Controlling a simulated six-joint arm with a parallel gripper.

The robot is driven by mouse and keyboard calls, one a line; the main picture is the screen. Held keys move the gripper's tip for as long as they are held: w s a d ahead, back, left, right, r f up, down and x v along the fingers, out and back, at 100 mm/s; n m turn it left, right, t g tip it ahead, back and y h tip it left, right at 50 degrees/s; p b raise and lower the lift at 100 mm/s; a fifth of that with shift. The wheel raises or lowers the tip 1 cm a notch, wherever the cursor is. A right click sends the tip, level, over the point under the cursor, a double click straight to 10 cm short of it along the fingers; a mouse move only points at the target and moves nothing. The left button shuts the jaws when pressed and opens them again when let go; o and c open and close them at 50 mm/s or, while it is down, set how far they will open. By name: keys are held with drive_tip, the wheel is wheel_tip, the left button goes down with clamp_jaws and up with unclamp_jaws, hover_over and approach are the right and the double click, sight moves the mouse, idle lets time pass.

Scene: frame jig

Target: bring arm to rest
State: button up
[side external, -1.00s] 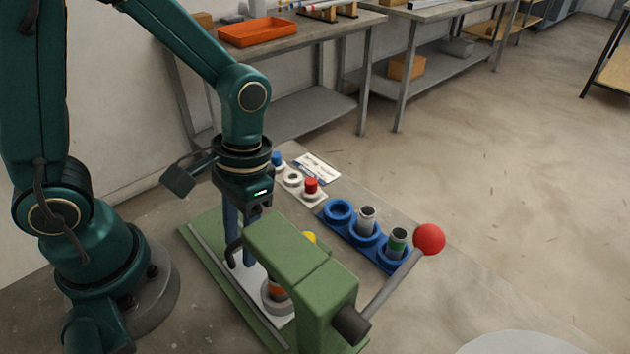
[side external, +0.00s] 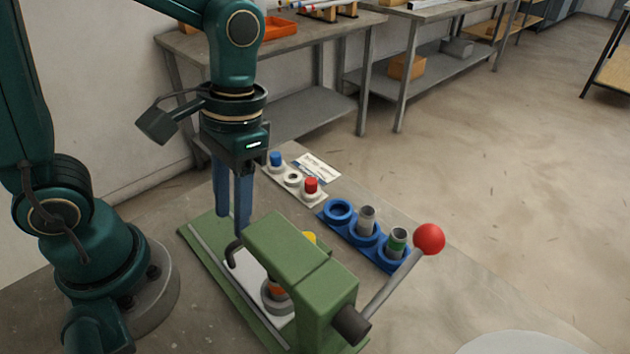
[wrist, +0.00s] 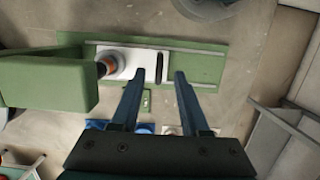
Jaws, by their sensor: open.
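My gripper (side external: 233,225) hangs pointing down above the far end of the green jig's base. Its two blue fingers stand apart with nothing between them, which also shows in the wrist view (wrist: 168,76). The green jig (side external: 290,252) has a lever with a red ball (side external: 429,239) on the right. A part with an orange band (side external: 276,290) sits in a grey ring on the jig's white plate, partly hidden by the green block. It also shows at the plate's left end in the wrist view (wrist: 106,64).
A blue holder (side external: 364,242) carries a grey cylinder (side external: 366,219) and a green-banded one (side external: 397,241); its far socket is empty. A white holder (side external: 294,181) has a blue cap and a red cap. A printed card (side external: 317,168) lies behind.

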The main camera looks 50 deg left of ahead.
drive_tip(key=shift+w+a+r, duration=0.1)
drive_tip(key=shift+w+r, duration=0.05)
drive_tip(key=shift+r, duration=0.3)
drive_tip(key=a+r+t, duration=0.1)
drive_tip(key=t, duration=0.1)
drive_tip(key=a+r+t, duration=0.1)
drive_tip(key=r+t, duration=0.1)
drive_tip(key=t, duration=0.1)
drive_tip(key=a+r+t, duration=0.1)
drive_tip(key=t, duration=0.1)
drive_tip(key=shift+s+r+t, duration=0.25)
drive_tip(key=shift+r+t, duration=0.15)
